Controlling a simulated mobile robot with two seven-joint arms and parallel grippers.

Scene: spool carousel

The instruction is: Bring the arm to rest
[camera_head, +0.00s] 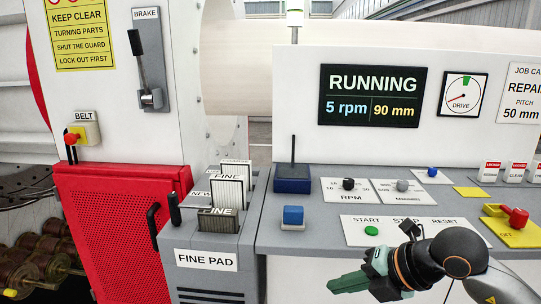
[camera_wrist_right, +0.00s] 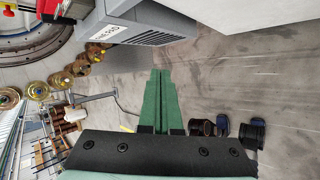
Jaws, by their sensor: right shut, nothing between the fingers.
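My right gripper (camera_head: 350,283) reaches in from the lower right in the head view, in front of the control console (camera_head: 290,230). Its green fingers point left and are shut with nothing between them. In the right wrist view the same closed fingers (camera_wrist_right: 160,95) stand over open grey floor, touching nothing. My right arm shows as a dark and grey wrist at the lower right of the head view. My left gripper is in neither view.
The console carries a green start button (camera_head: 371,230), a blue block (camera_head: 293,215), knobs and a red-handled switch (camera_head: 515,217). The fine pad holder (camera_head: 208,260) and red guard (camera_head: 120,230) stand to the left.

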